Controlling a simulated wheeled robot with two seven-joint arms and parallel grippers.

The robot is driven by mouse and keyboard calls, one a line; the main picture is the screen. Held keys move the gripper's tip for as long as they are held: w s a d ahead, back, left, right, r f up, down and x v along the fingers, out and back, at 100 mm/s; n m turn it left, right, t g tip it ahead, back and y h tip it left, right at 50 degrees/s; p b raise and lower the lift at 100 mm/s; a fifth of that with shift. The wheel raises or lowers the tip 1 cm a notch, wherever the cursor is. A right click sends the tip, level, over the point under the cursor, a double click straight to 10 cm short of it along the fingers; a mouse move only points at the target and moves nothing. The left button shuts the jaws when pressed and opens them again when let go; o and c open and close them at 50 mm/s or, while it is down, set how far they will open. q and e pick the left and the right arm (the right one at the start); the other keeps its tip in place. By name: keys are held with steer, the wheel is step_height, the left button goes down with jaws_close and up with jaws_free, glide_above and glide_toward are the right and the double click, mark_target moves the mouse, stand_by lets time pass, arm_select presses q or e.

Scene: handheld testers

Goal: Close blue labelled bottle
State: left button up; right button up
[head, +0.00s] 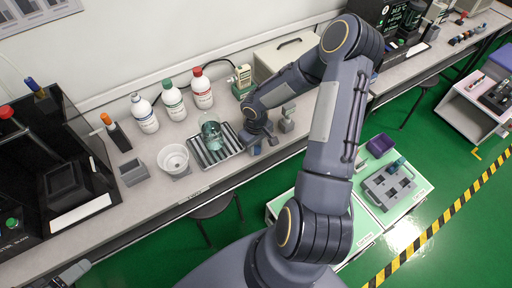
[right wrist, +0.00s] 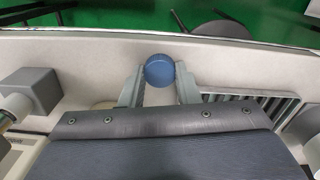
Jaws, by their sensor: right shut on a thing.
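A white bottle with a blue label (head: 145,115) stands upright at the left of a row of bottles in the head view. Its top looks dark blue there, and I cannot tell whether that is a cap or a bare neck. My right gripper (head: 258,146) is low over the bench, right of the slatted rack. In the right wrist view, my right gripper (right wrist: 160,88) is shut on a round blue cap (right wrist: 158,70) at its fingertips. What looks like my left gripper (head: 74,272) shows at the bottom left edge, its jaws unclear.
A green-capped bottle (head: 173,99) and a red-capped bottle (head: 202,90) stand right of the blue-labelled one. A glass flask (head: 212,133) stands on the slatted rack (head: 231,143). A white bowl (head: 173,159) is left of it. A grey block (head: 287,124) is close by my right gripper.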

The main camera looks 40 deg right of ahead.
mark_target(256, 149)
steer(key=shift+r, duration=0.15)
steer(key=shift+r, duration=0.3)
step_height(256, 149, up, 3)
steer(key=shift+a+f+b, duration=0.1)
steer(key=shift+f+b, duration=0.05)
steer(key=shift+b, duration=0.3)
steer(key=s+a+r+b, duration=0.1)
steer(key=s+a+r, duration=0.8)
steer(key=s, duration=0.1)
steer(key=shift+a+r+b, duration=0.2)
steer(key=shift+a+b, duration=0.05)
steer(key=shift+b, duration=0.1)
